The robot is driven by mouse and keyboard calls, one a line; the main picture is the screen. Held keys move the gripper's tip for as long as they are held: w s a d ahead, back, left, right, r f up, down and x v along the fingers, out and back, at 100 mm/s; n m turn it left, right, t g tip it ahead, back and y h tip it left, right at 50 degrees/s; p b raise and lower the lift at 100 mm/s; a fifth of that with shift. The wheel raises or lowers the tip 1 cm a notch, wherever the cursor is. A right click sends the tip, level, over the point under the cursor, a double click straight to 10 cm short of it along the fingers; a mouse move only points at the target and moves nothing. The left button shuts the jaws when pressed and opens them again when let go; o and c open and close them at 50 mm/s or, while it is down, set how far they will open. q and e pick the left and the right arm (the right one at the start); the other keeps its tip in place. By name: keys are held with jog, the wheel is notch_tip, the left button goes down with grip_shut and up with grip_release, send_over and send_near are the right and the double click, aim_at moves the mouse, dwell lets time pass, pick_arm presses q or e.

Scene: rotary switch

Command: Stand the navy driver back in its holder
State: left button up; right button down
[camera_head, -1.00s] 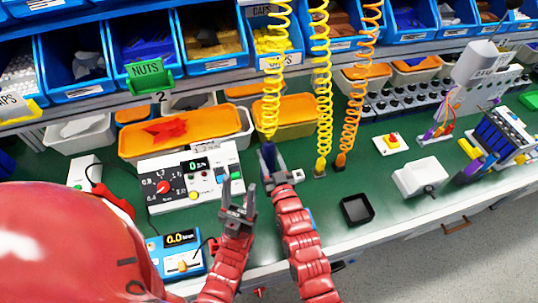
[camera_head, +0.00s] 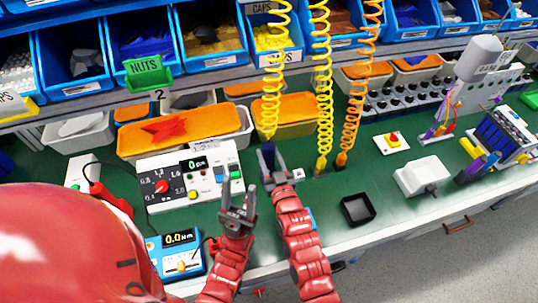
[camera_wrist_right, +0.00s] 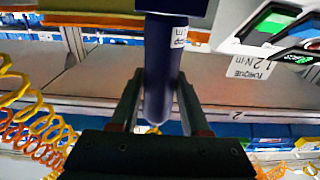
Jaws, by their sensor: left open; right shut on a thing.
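The navy driver (camera_head: 268,156) hangs below the left yellow coil in the head view. My right gripper (camera_head: 271,166) is shut on it. In the right wrist view the navy driver (camera_wrist_right: 160,75) runs lengthwise between my right fingers (camera_wrist_right: 158,105), with a white label on its side. My left gripper (camera_head: 238,190) is open and empty, just left of and below the right one, in front of the white control box. I cannot make out the navy driver's holder in these views; the driver's lower end is hidden by my right gripper in the head view.
A white control box (camera_head: 160,203) with a dial stands to the left, and a blue torque meter (camera_head: 182,262) in front of it. Two other coils, yellow (camera_head: 322,110) and orange (camera_head: 355,100), hang to the right. A black square tray (camera_head: 358,209) lies right of my right arm.

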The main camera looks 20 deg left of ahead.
jog(key=shift+s+f+b, duration=0.1)
jog(key=shift+f+b, duration=0.15)
jog(key=shift+b, duration=0.15)
dwell(0.5)
jog(key=shift+c, duration=1.5)
grip_release()
